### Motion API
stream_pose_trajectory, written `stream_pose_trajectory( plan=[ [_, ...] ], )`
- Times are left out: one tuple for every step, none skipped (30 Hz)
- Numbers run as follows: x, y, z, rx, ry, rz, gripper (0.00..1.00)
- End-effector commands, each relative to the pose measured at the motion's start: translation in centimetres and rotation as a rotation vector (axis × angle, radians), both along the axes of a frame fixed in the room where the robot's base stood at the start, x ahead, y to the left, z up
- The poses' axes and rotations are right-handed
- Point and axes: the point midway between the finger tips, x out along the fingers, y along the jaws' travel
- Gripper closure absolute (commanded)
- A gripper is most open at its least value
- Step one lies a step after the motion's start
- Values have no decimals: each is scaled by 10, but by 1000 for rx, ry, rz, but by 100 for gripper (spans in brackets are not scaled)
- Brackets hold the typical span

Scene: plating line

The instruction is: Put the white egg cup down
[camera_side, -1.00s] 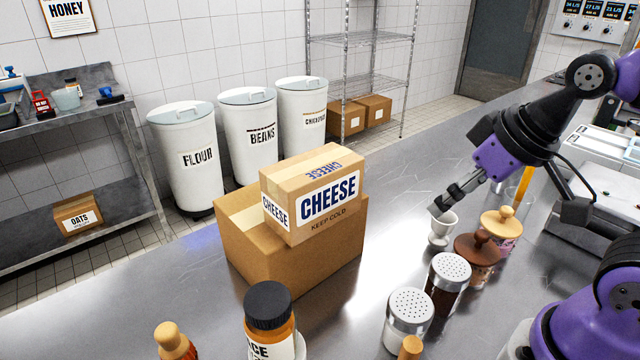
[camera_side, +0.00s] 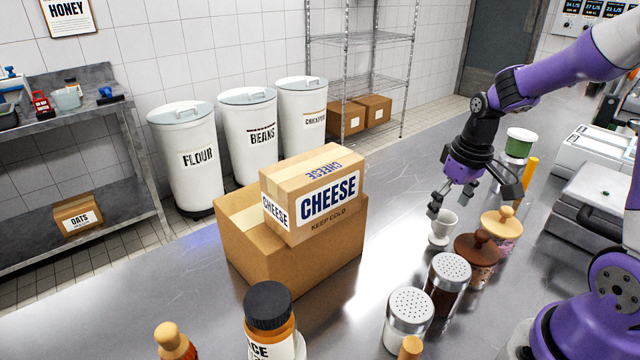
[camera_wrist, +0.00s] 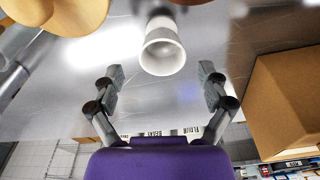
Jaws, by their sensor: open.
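The white egg cup (camera_side: 443,228) stands upright on the steel counter (camera_side: 400,190) in the side view, left of the lidded jars. In the wrist view the egg cup (camera_wrist: 162,50) is ahead of the fingers, its round mouth facing the camera. My gripper (camera_side: 473,200) is open, its black fingers spread. One finger is close to the cup's rim in the side view. In the wrist view the fingers (camera_wrist: 160,85) are wide apart, one on each side, with bare space between them and the cup. Nothing is held.
Close to the cup's right are a brown-lidded jar (camera_side: 478,255) and a tan-lidded jar (camera_side: 501,228). Two metal-topped shakers (camera_side: 447,280) (camera_side: 409,320) stand nearer. An open carton (camera_side: 290,262) with a cheese box (camera_side: 313,195) stands left. The counter between carton and cup is clear.

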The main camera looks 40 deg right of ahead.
Motion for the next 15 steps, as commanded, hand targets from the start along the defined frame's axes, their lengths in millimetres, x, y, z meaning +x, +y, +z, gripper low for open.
stream_pose_trajectory(
  plan=[
    [0,0,-4,1,2,0,12],
    [0,1,-7,1,3,1,12],
    [0,1,-13,2,4,1,12],
    [0,2,-18,3,6,1,12],
    [0,2,-23,2,5,1,12],
    [1,2,-30,3,5,1,12],
    [1,3,-35,3,6,1,12],
    [2,3,-39,3,5,0,12],
    [2,2,-45,3,5,0,12],
    [3,2,-48,3,4,0,12],
    [3,2,-50,3,4,0,12],
    [4,2,-52,2,2,0,12],
    [4,2,-53,1,1,0,12],
    [4,2,-54,1,0,-1,12],
    [4,2,-54,1,0,-1,12]
  ],
)
